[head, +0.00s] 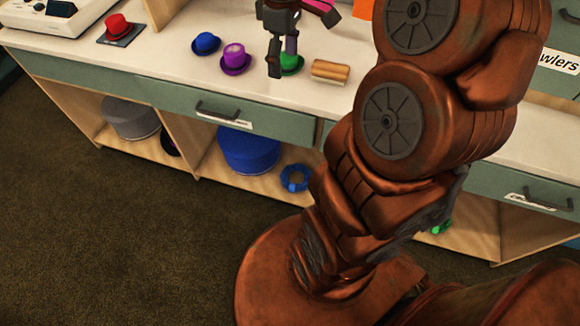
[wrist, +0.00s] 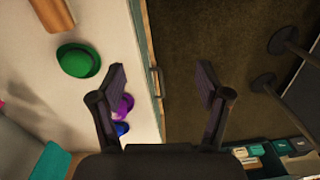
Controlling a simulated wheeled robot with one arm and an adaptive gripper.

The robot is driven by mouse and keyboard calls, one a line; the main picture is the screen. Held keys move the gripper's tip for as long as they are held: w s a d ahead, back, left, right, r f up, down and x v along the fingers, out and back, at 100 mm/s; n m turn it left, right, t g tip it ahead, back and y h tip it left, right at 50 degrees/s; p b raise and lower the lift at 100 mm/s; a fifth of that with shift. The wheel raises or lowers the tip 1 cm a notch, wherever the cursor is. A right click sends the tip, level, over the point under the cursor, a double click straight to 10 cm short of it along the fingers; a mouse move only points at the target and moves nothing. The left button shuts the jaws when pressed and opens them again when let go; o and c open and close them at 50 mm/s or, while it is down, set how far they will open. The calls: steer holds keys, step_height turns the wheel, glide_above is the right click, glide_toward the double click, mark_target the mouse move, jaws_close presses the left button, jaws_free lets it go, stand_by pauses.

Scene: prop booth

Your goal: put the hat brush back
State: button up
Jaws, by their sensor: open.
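A light-brown wooden block, which looks like the hat brush (head: 330,72), lies on the white counter just right of a green hat (head: 292,65). Part of it shows at the top left of the wrist view (wrist: 54,13). My gripper (head: 282,60) is open and empty above the counter, left of the brush, its fingers partly hiding the green hat in the head view. In the wrist view, my open fingers (wrist: 162,80) straddle the counter's front edge, with the green hat (wrist: 80,60) to their left.
A blue hat (head: 206,43), a purple hat (head: 236,58) and a red hat on a dark pad (head: 118,27) stand on the counter (head: 160,55). Labelled drawers (head: 215,108) are shut below. Open shelves hold a blue round box (head: 248,150) and a grey one (head: 130,118).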

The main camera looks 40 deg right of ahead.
steer(key=s+a+f+m, duration=0.3)
steer(key=s+a, duration=0.4)
steer(key=s, duration=0.3)
steer(key=s+a+f+m+g, duration=0.1)
steer(key=s+a+f+m, duration=0.2)
steer(key=s+a, duration=0.4)
steer(key=s, duration=0.3)
steer(key=shift+s+g, duration=0.25)
steer(key=shift+g, duration=0.05)
steer(key=shift+r, duration=0.1)
step_height(320, 180, up, 7)
steer(key=p, duration=0.7)
